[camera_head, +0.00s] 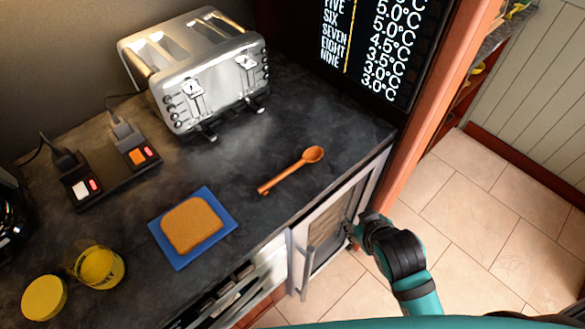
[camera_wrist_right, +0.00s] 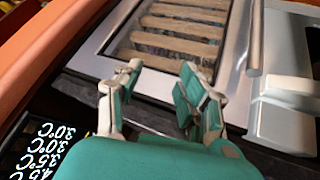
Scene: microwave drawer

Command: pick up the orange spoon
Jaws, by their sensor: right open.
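The orange spoon (camera_head: 291,171) lies on the dark countertop (camera_head: 330,205), its bowl toward the right and its handle toward the lower left. My right gripper (camera_head: 351,232) is low in front of the counter, beside the glass-fronted cabinet door (camera_head: 322,232), below and to the right of the spoon. In the right wrist view the right gripper (camera_wrist_right: 160,85) is open with nothing between its fingers, facing the cabinet front. The spoon does not show in that view. My left gripper is not in view.
A blue board (camera_head: 228,222) with a bread slice (camera_head: 191,223) lies left of the spoon. A silver toaster (camera_head: 195,75) stands behind. A power strip (camera_head: 115,170) and a yellow jar (camera_head: 100,266) are at the left. A black temperature panel (camera_head: 375,45) rises at the back right.

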